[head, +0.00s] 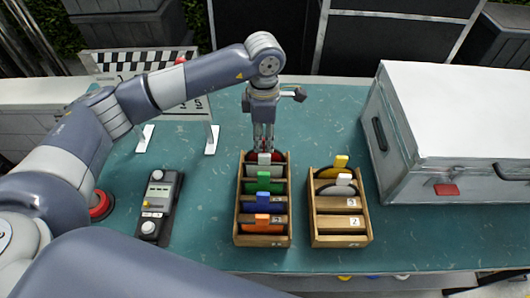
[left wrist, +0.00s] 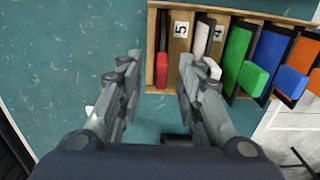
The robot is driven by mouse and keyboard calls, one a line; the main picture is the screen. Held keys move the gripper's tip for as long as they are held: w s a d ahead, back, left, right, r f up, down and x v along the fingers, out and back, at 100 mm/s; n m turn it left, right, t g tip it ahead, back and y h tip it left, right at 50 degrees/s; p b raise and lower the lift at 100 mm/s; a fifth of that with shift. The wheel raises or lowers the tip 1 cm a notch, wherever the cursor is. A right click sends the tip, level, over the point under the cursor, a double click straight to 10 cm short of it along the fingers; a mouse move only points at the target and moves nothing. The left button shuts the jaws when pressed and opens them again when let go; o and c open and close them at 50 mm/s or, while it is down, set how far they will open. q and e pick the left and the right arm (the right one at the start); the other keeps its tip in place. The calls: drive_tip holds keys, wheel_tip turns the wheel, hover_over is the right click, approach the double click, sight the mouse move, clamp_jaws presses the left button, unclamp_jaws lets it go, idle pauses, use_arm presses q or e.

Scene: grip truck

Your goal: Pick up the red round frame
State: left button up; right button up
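The red round frame (head: 252,156) stands in the rearmost slot of the left wooden rack (head: 238,215), mostly hidden behind my left gripper in the head view. In the left wrist view its red tab (left wrist: 162,71) shows between the fingertips. My left gripper (head: 264,148) points down over the rack's far end. In the left wrist view the left gripper (left wrist: 158,66) is open, with one finger on each side of the red tab; I cannot tell whether they touch it. My right gripper is not in view.
White (head: 264,159), green (head: 263,183), blue (head: 262,203) and orange (head: 262,222) frames fill the same rack closely. A second rack (head: 367,220) holds yellow-tabbed and white-tabbed frames. A large white case (head: 440,120) stands right; a control box (head: 160,205) lies left.

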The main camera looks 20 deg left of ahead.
use_arm(q)
wheel_tip(320, 180, down, 3)
drive_tip(key=shift+s+d+f+p, duration=0.1)
drive_tip(key=shift+d+f+p, duration=0.05)
drive_tip(key=shift+p, duration=0.65)
drive_tip(key=shift+f, duration=0.4)
drive_tip(key=shift+c, duration=0.3)
clamp_jaws()
